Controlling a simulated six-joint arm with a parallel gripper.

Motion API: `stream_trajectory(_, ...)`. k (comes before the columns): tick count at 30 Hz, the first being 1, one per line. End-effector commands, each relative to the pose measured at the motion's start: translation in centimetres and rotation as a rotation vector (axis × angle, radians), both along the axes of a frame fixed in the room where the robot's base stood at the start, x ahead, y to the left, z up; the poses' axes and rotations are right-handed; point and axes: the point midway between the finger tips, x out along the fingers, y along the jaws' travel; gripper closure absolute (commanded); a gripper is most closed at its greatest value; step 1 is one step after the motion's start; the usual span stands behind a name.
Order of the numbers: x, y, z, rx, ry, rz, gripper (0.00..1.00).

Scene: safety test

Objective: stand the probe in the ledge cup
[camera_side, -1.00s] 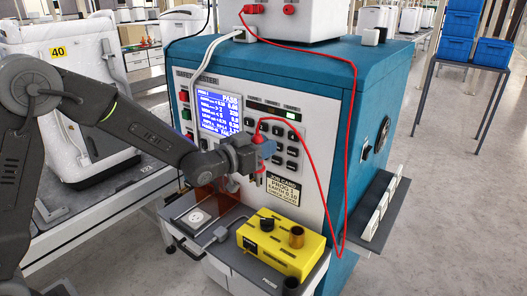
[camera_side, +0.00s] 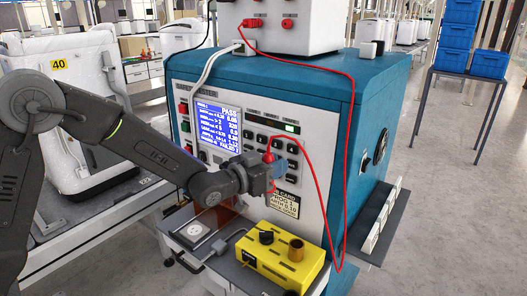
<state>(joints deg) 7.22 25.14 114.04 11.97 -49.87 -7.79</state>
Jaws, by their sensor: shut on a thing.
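My gripper (camera_side: 275,171) is in front of the blue tester's control panel, beside the job card. It is shut on the red probe (camera_side: 268,157), whose red cable rises from its top and loops to the right. The probe looks roughly upright; its lower part is mostly hidden by the gripper.
The red cable (camera_side: 345,200) hangs down the tester's right edge, close to the yellow box. A flat plate with a white disc (camera_side: 195,231) lies at the ledge's left. A side shelf (camera_side: 375,227) juts out at right.

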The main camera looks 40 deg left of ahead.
Motion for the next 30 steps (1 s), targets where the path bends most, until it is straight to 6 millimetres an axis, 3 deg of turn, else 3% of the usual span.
stream_trajectory(1,-0.6,-2.0,-1.4,0.000,0.008,-0.015,0.88)
stream_trajectory(6,-3.0,-7.4,-5.6,0.003,0.010,-0.020,0.88)
stream_trajectory(12,-6.1,-11.4,-9.5,0.005,0.006,0.003,0.88)
stream_trajectory(18,-7.5,-12.6,-11.2,0.002,0.003,0.022,0.88)
stream_trajectory(30,-7.6,-12.6,-14.1,0.003,0.003,0.024,0.88)
